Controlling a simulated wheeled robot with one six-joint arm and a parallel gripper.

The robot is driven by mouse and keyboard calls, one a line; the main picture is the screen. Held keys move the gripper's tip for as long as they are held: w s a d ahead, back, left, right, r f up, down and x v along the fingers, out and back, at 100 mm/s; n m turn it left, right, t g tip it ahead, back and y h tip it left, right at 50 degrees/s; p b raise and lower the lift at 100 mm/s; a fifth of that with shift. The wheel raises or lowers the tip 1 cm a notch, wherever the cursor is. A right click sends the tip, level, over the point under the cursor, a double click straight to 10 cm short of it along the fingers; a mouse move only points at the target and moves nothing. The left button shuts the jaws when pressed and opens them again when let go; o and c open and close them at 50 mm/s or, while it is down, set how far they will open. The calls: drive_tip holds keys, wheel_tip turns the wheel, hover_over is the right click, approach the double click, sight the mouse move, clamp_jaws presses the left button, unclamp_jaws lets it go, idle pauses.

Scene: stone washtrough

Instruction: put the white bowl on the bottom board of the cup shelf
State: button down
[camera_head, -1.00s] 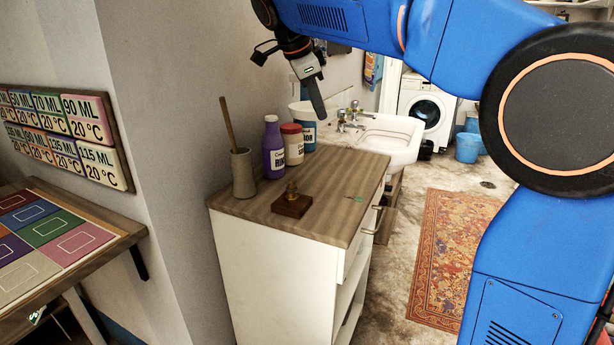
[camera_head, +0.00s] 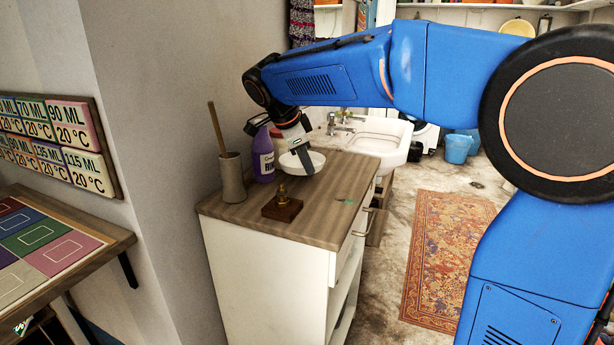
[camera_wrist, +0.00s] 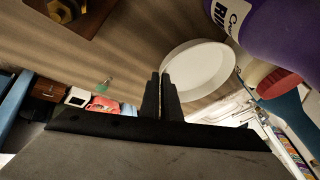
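The white bowl (camera_head: 318,160) shows over the wooden counter, in front of the bottles and right of the purple one. My gripper (camera_head: 308,168) reaches down into it from behind. In the wrist view the two fingers (camera_wrist: 160,88) are close together at the near rim of the bowl (camera_wrist: 205,70), and they look shut on that rim. The bowl is empty and roughly level. Whether its base touches the counter I cannot tell. I cannot pick out the cup shelf in either view.
The purple bottle (camera_head: 263,157) and a red-lidded jar (camera_wrist: 278,82) stand close beside the bowl. A beaker with a stick (camera_head: 232,178) and a wooden block with a brass piece (camera_head: 282,207) stand on the counter (camera_head: 325,215). The counter's front right is mostly clear. A basin (camera_head: 385,140) lies behind.

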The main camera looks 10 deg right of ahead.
wheel_tip(320, 180, down, 4)
drive_tip(key=shift+r, duration=0.25)
drive_tip(key=c, duration=2.3)
unclamp_jaws()
